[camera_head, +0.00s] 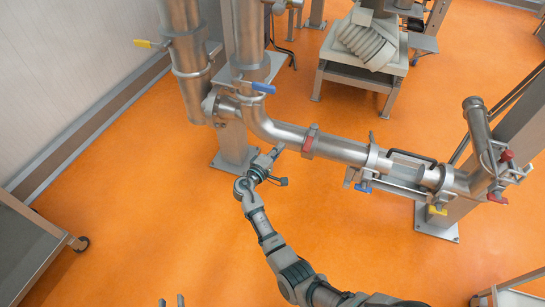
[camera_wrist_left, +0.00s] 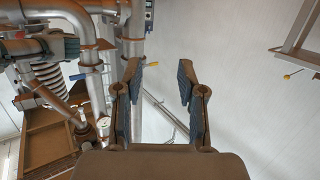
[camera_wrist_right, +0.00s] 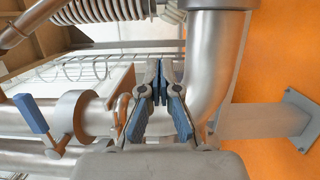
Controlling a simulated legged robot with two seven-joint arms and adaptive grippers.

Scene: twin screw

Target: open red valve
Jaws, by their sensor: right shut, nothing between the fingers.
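A red handle (camera_head: 307,146) sits on a collar around the horizontal steel pipe in the head view. Two more red handles show at the far right, an upper one (camera_head: 506,155) and a lower one (camera_head: 497,198). I cannot tell from the frames which is the red valve. My right gripper (camera_head: 277,152) is just left of the pipe's red handle, apparently apart from it. In the right wrist view its fingers (camera_wrist_right: 160,82) are together and empty in front of a bent pipe; no red shows there. My left gripper (camera_head: 172,301) shows only its tips at the bottom edge. In the left wrist view its fingers (camera_wrist_left: 159,80) are spread and empty.
Blue handles (camera_head: 263,88) (camera_head: 362,187) and yellow handles (camera_head: 142,43) (camera_head: 437,210) also sit on the pipework. A steel post (camera_head: 235,140) stands under the pipe bend. A wheeled cart (camera_head: 35,240) is at the left. Open orange floor lies between.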

